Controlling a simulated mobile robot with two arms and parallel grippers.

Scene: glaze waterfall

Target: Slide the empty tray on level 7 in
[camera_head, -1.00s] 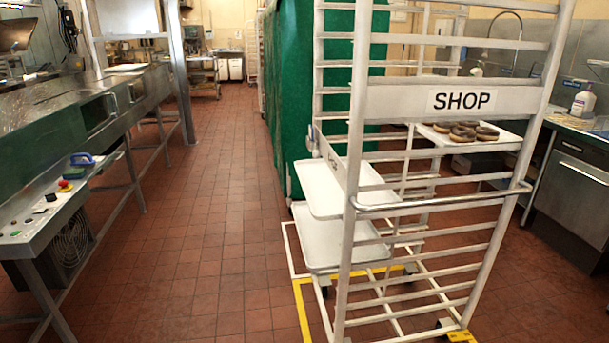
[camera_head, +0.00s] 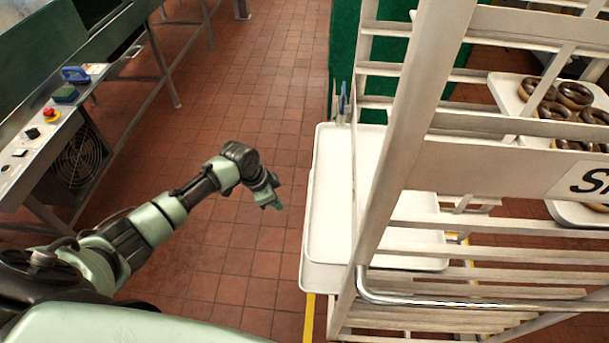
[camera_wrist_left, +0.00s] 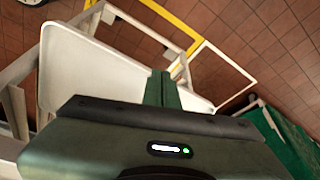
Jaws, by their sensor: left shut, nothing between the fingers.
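An empty white tray (camera_head: 335,180) sticks out of the left side of the white rack (camera_head: 430,100). A second empty white tray (camera_head: 318,277) sticks out just below it, mostly hidden under the upper one. No level numbers are readable, so I cannot tell which is on level 7. My left gripper (camera_head: 272,198) is shut and empty, left of the trays and apart from them in the head view. In the left wrist view its shut fingers (camera_wrist_left: 163,88) overlap the image of a white tray (camera_wrist_left: 85,65). My right gripper is not in view.
Trays with chocolate doughnuts (camera_head: 560,105) sit in the rack's right part. A curved metal bar (camera_head: 450,300) crosses the rack's near side. A green curtain (camera_head: 360,50) hangs behind. A machine with a control panel (camera_head: 45,135) stands left. The tiled floor between is clear.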

